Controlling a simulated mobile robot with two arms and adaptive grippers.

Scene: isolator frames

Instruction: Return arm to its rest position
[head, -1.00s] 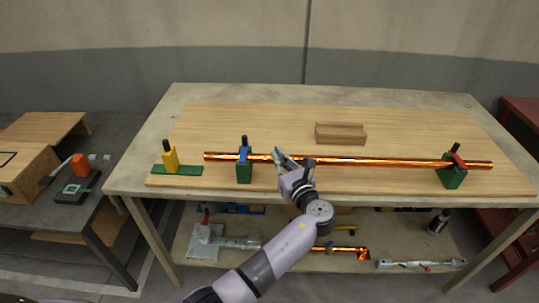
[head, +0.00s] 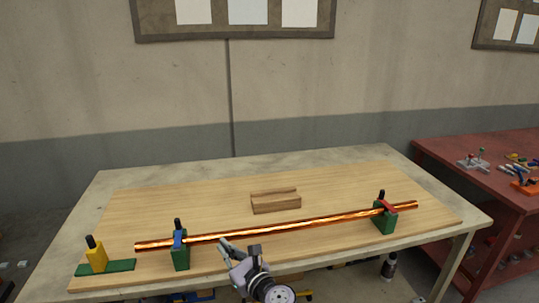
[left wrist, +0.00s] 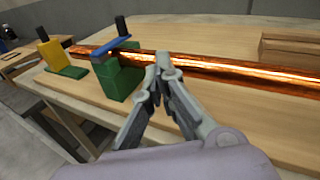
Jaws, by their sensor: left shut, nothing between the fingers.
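My left gripper (head: 231,249) is at the front edge of the workbench, just in front of a long copper pipe (head: 290,224). In the left wrist view its fingers (left wrist: 163,75) are shut with nothing between them. The tips overlap the pipe (left wrist: 240,71) in the picture; whether they touch it I cannot tell. The pipe lies across two green holders, the left one (head: 181,258) with a blue clamp bar (head: 179,237) and the right one (head: 384,222) with a red bar (head: 389,207). My right gripper is not in view.
A wooden block (head: 276,204) sits behind the pipe on the wooden board (head: 200,205). A yellow and green fixture (head: 97,258) stands at the left. A red table (head: 460,155) with tools is at the right. The board behind the pipe is mostly clear.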

